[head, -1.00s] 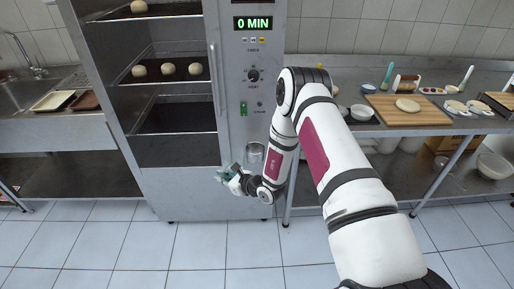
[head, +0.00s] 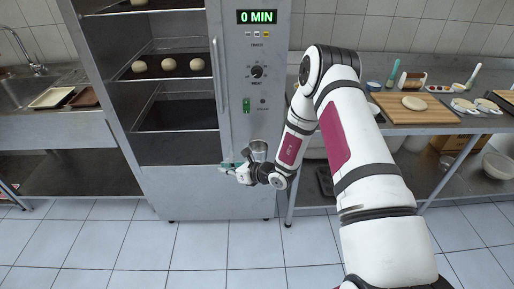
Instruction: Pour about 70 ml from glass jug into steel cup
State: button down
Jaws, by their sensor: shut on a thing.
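My gripper (head: 236,171) is low in front of the tall steel oven, pointing left. It is shut on a small, pale greenish, see-through thing (head: 228,166), which looks like the glass jug. Its outline, tilt and liquid level are too small to make out. A grey, open-topped cylindrical vessel (head: 258,149), which looks like the steel cup, shows just right of and above my gripper, against the oven front. My wrist overlaps its lower part, so what it stands on is hidden. I cannot tell whether jug and cup touch.
The oven (head: 200,190) holds trays with several dough balls (head: 168,65), and its display reads 0 MIN. A steel bench (head: 440,125) with a wooden board (head: 412,115) stands at right. A sink counter (head: 60,130) is at left. The tiled floor (head: 150,250) in front is clear.

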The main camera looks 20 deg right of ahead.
aim_at(237, 158)
jog(key=shift+w+d+r+m+y+b, duration=0.3)
jog(key=shift+w+d+r+m+b, duration=0.1)
jog(key=shift+d+r+b, duration=0.1)
jog(key=d+m+b, duration=0.1)
jog(key=w+d+r+m+y+b, duration=0.1)
jog(key=b, duration=0.1)
jog(key=shift+w+d+r+g, duration=0.15)
jog(key=shift+w+r+g, duration=0.15)
jog(key=shift+g, duration=0.1)
jog(key=shift+w+d+r+m+g+y+b, duration=0.1)
jog(key=shift+w+d+r+m+y+b, duration=0.2)
jog(key=shift+r+m, duration=0.35)
jog(key=shift+w+d+r+m+g+y+b, duration=0.15)
jog(key=shift+d+r+m+y, duration=0.25)
jog(key=shift+r, duration=0.3)
jog(key=shift+w+d+r+m+g+y+b, duration=0.1)
jog(key=shift+w+d+r+m+y+b, duration=0.25)
jog(key=shift+r+m, duration=0.3)
jog(key=shift+d+r+y, duration=0.15)
jog(key=shift+y, duration=0.2)
jog(key=shift+r+m, duration=0.1)
jog(key=shift+m, duration=0.2)
jog(key=shift+w+d+r+m+b, duration=0.3)
jog(key=shift+d+r+m+b, duration=0.05)
jog(key=shift+d+r+m, duration=0.1)
jog(key=shift+w+d+r+y, duration=0.15)
jog(key=shift+d+r+y, duration=0.05)
jog(key=shift+y, duration=0.2)
